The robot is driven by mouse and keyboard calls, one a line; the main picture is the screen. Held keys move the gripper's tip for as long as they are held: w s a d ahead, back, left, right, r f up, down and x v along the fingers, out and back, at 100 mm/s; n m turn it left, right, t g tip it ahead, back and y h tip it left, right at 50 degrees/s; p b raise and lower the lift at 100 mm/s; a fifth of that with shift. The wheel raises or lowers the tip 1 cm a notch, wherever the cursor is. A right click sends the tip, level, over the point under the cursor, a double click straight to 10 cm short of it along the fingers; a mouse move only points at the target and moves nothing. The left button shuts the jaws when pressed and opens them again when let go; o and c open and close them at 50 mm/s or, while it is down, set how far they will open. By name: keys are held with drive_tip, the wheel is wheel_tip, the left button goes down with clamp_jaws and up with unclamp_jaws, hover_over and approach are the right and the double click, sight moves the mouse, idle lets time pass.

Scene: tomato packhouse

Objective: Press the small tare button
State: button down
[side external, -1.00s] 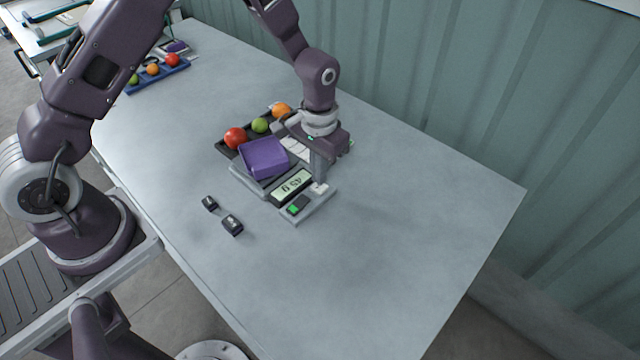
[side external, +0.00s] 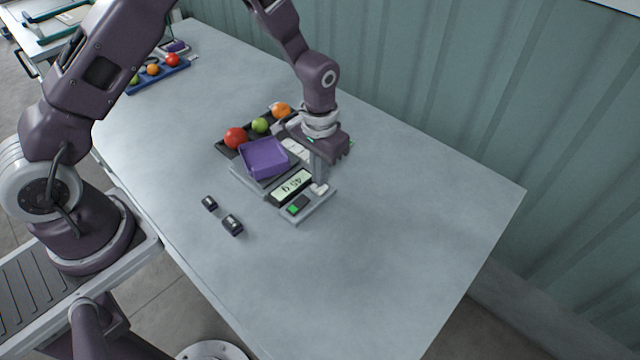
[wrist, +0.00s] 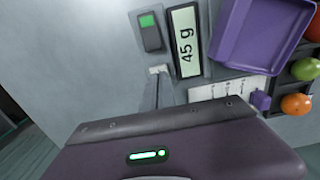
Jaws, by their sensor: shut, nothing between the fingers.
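A bench scale has a purple weighing tray (side external: 264,158) and a display (side external: 292,186) reading 45 g; the display also shows in the wrist view (wrist: 185,40). Beside the display, the scale's control panel (side external: 309,211) carries a dark key with a green mark (side external: 299,205), also in the wrist view (wrist: 149,32). My gripper (side external: 319,187) is shut and empty, pointing down at the panel end away from the green-marked key. A small pale piece shows at its tips (wrist: 158,71); I cannot tell button from fingertip there, nor whether they touch.
A dark tray (side external: 226,148) behind the scale holds a red, a green and an orange tomato. Two small black blocks (side external: 209,203) (side external: 232,225) lie left of the panel. A blue tray (side external: 160,76) with tomatoes stands far back. The table's right and front are clear.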

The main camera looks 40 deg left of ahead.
drive_tip(key=shift+f, duration=0.8)
idle(0.4)
drive_tip(key=shift+r, duration=2.55)
drive_tip(key=shift+r, duration=0.1)
drive_tip(key=s+a+r+t, duration=0.1)
drive_tip(key=s+r, duration=0.3)
drive_tip(key=r, duration=0.6)
drive_tip(key=s+a+r+t, duration=0.2)
drive_tip(key=s+r, duration=0.3)
drive_tip(key=r, duration=0.5)
drive_tip(key=s+a+r+t, duration=0.1)
drive_tip(key=s+r, duration=0.3)
drive_tip(key=s, duration=1.2)
drive_tip(key=shift+a+r+t, duration=0.15)
drive_tip(key=shift+r+t, duration=0.25)
drive_tip(key=shift+t, duration=0.4)
